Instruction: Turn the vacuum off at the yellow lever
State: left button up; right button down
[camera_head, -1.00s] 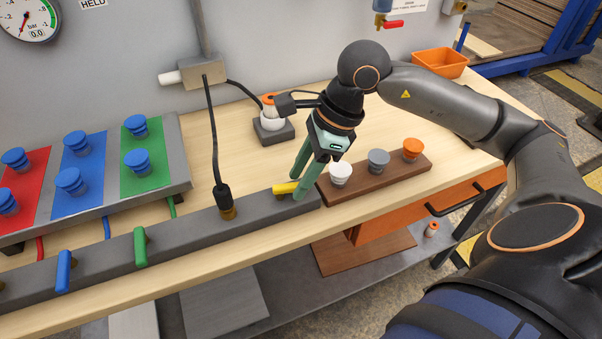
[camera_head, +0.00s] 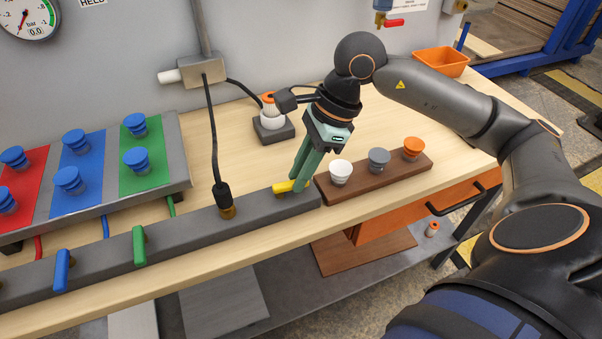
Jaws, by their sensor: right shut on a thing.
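The yellow lever (camera_head: 284,187) sits near the right end of the long grey manifold bar (camera_head: 190,226) along the table's front. My right gripper (camera_head: 298,183) has green fingers that come down onto the lever and are shut on it. The fingers hide part of the lever. The lever lies roughly along the bar, its visible part pointing left of the fingers. A round vacuum gauge (camera_head: 28,14) on the back wall has its needle above the 0.0 readout. My left gripper is not in view.
A brown block (camera_head: 400,174) with white, grey and orange cups stands right of the gripper. Blue (camera_head: 62,270) and green (camera_head: 139,246) levers and a black cable plug (camera_head: 221,193) are on the bar to the left.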

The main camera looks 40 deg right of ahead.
jog(key=shift+w+d+n+g, duration=0.1)
jog(key=shift+w+n+g, duration=0.2)
jog(key=shift+n, duration=0.3)
jog(key=c, duration=0.8)
grip_release()
jog(key=shift+r, duration=0.1)
jog(key=p+v, duration=0.1)
jog(key=v, duration=1.1)
jog(key=shift+r, duration=0.15)
